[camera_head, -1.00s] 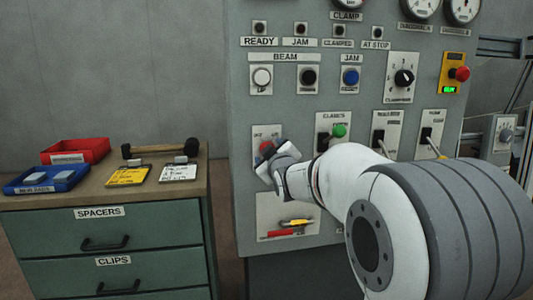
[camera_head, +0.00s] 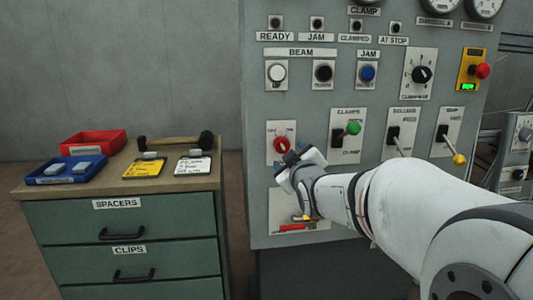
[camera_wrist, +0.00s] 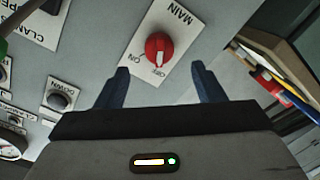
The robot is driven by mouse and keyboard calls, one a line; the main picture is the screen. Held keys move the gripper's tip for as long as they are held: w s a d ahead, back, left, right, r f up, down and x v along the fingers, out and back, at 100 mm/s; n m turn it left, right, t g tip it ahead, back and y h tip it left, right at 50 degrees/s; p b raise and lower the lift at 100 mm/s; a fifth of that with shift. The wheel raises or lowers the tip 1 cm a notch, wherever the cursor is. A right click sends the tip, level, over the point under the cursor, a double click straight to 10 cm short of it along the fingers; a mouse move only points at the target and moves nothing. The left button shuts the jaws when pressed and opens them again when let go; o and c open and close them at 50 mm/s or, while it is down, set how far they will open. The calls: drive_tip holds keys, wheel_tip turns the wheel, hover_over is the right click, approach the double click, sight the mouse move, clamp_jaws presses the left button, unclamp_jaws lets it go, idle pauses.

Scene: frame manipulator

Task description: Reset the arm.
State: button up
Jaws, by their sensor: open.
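My gripper (camera_head: 292,162) is in front of the grey control panel, just below the red MAIN knob (camera_head: 281,144) in the head view. In the wrist view, my gripper's two dark fingers (camera_wrist: 160,70) are apart with nothing between them. My arm reaches in from the lower right and covers the lower middle of the panel.
At left, a drawer cabinet (camera_head: 120,253) carries a red bin (camera_head: 93,135), a blue bin (camera_head: 36,180) and a hammer (camera_head: 165,142).

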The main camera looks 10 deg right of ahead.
drive_tip(key=s+r+m+g+p, duration=0.2)
drive_tip(key=s+g+p, duration=0.2)
drive_tip(key=s+p, duration=0.4)
drive_tip(key=s+a+r+m+g+p, duration=0.1)
drive_tip(key=s+r+m+g+p, duration=0.2)
drive_tip(key=s+p, duration=0.6)
drive_tip(key=s+r+m+g+p, duration=0.2)
drive_tip(key=s+g+p, duration=0.5)
drive_tip(key=s, duration=0.5)
drive_tip(key=shift+s+a+r+m+p, duration=0.15)
drive_tip(key=shift+a+r+m+p, duration=0.2)
drive_tip(key=shift+p, duration=0.8)
drive_tip(key=shift+s+d+f+g, duration=0.15)
drive_tip(key=shift+s+f+g, duration=0.15)
drive_tip(key=shift+s, duration=0.1)
